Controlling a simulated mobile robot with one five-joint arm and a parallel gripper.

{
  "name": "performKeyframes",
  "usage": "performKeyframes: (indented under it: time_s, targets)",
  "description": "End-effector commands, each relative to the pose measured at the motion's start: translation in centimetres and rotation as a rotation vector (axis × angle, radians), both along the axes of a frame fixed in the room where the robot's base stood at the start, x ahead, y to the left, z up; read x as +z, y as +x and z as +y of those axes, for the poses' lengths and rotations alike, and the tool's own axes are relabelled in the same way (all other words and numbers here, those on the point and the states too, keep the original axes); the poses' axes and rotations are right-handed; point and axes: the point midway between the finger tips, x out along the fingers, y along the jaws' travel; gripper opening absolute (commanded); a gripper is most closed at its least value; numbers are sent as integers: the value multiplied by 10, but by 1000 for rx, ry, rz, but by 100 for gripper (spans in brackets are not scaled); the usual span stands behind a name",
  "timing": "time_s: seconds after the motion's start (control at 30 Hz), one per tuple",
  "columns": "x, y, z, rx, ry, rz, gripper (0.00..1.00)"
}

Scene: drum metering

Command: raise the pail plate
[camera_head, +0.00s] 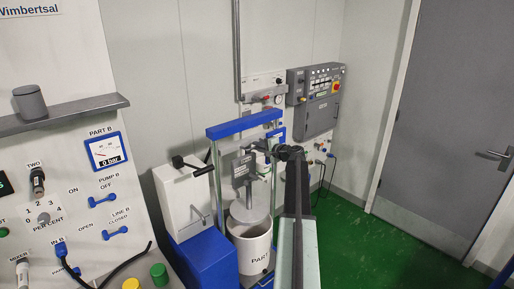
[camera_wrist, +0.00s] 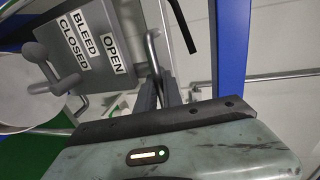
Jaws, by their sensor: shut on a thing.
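A white pail (camera_head: 252,248) with dark lettering stands on the floor-level stand under a blue-topped frame. The round grey pail plate (camera_head: 250,212) shows at its mouth, below a vertical rod. I cannot tell how deep the plate sits. My gripper (camera_wrist: 161,88) is at the frame, above and right of the pail. In the wrist view its dark fingers are shut on a thin bent metal handle (camera_wrist: 152,48); the grip point is partly hidden by the fingers. A grey plate (camera_wrist: 90,45) marked BLEED, OPEN and CLOSED, with a grey lever (camera_wrist: 52,70) beside CLOSED, is left of the fingers.
The blue crossbar (camera_head: 243,124) and its posts surround the pail. A white box (camera_head: 182,202) on a blue base stands close left. A grey control box (camera_head: 314,98) hangs on the wall behind. Green floor (camera_head: 350,235) is clear toward the door (camera_head: 450,110).

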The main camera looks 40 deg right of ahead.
Motion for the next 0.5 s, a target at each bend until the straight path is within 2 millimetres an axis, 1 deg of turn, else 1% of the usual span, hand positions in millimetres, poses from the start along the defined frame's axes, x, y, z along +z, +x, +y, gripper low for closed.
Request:
performKeyframes:
  time_s: [0.03, 0.4, 0.43, 0.5]
  targets:
    - [7, 0, -3, -7, -1, -3, 0]
    - [6, -1, -3, -7, -1, -1, 0]
    - [6, -1, -3, -7, -1, -1, 16]
    - [5, -1, -3, -6, -1, 0, 32]
